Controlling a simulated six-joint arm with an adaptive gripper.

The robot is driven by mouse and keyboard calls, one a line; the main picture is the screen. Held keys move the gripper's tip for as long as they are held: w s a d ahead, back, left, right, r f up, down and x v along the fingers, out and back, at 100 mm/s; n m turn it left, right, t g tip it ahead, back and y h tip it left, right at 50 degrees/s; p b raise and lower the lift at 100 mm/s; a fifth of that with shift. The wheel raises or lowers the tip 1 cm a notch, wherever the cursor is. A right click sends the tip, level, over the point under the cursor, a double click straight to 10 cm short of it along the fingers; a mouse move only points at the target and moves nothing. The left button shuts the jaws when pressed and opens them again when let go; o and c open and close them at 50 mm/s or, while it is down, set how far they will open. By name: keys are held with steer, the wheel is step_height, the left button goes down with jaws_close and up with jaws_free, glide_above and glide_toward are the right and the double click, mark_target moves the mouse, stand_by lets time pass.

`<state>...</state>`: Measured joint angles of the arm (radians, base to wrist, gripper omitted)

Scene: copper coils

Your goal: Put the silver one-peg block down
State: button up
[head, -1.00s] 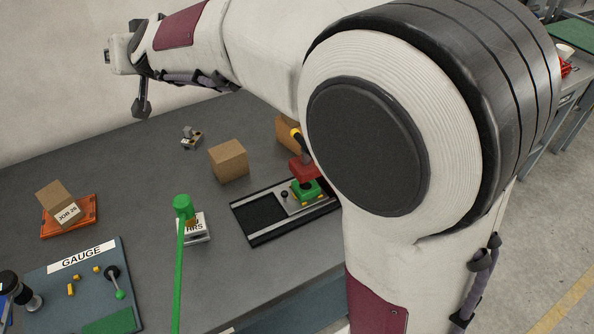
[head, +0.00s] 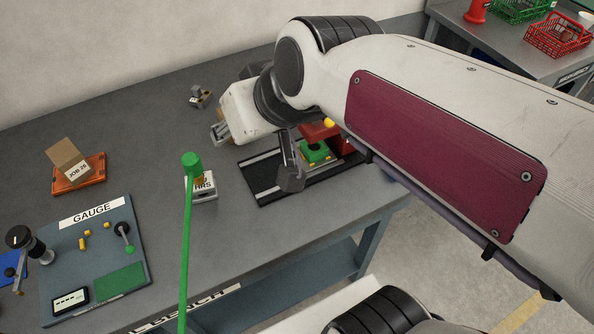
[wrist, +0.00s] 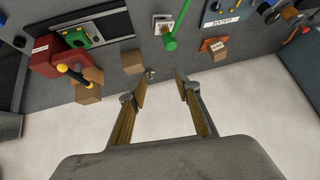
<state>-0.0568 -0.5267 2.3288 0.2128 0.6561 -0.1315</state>
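A small silver block (head: 201,97) sits on the bench near the wall in the head view, apart from my gripper. It appears to have an upright part on one side, but its peg count is too small to tell. A small grey piece (wrist: 150,73) beside the left fingertip in the wrist view may be the same block. My gripper (wrist: 163,77) is open, with two fingers spread and nothing visible between them. In the head view it hangs over the bench near the black tray, partly hiding the things behind it.
The black tray (head: 262,183) holds a green block (head: 315,151) beside a red part. The gauge board (head: 62,255) and orange tray (head: 92,180) lie left. Cardboard boxes (wrist: 132,62) are near my gripper.

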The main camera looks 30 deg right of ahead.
steer(key=s+d+f+g+h, duration=0.1)
steer(key=s+d+f, duration=0.1)
steer(key=s, duration=0.3)
steer(key=s+d+f+g+h, duration=0.1)
steer(key=s+d+f, duration=0.2)
steer(key=s, duration=0.3)
steer(key=shift+s+d+f+m, duration=0.25)
steer(key=shift+f+m, duration=0.15)
steer(key=shift+f, duration=0.1)
stand_by(0.4)
